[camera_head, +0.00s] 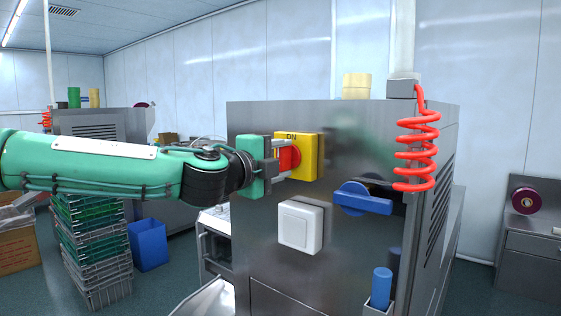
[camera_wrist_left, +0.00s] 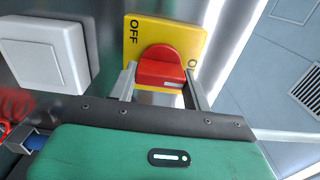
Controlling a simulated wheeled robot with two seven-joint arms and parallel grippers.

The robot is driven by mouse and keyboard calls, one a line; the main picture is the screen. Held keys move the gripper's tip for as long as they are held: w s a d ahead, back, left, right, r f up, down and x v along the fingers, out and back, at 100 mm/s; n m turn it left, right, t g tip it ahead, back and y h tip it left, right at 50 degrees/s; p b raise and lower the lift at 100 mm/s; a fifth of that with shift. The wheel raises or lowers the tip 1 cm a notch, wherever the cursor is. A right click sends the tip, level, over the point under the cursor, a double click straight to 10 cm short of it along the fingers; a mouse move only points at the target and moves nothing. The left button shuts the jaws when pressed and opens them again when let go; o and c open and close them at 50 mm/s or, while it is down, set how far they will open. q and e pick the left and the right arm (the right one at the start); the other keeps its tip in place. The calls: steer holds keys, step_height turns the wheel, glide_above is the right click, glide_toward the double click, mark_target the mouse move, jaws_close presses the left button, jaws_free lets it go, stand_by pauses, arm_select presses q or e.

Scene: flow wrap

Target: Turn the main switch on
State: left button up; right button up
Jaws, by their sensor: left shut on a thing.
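The main switch is a red knob (camera_head: 291,158) on a yellow plate (camera_head: 310,157) on the front of the steel cabinet (camera_head: 270,228). The plate reads "ON" at its top in the head view. In the left wrist view the red knob (camera_wrist_left: 161,68) sits between the two fingers, and the yellow plate (camera_wrist_left: 190,37) shows "OFF" and part of a second label. My left gripper (camera_head: 284,160) is shut on the red knob, one finger on each side. My right gripper is in neither view.
A white square switch (camera_head: 300,227) is below the plate. A blue lever (camera_head: 363,199) and a red coiled hose (camera_head: 415,150) are to the right. Stacked crates (camera_head: 92,240) and a blue bin (camera_head: 148,244) stand on the floor at left.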

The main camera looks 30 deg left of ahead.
arm_select(q)
steer(key=shift+f, duration=0.1)
steer(key=o, duration=1)
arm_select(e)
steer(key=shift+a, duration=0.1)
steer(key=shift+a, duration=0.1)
arm_select(q)
steer(key=s, duration=0.4)
steer(key=s+b, duration=0.1)
steer(key=s, duration=0.4)
steer(key=s+a+b, duration=0.1)
steer(key=s, duration=0.3)
steer(key=shift+s, duration=0.35)
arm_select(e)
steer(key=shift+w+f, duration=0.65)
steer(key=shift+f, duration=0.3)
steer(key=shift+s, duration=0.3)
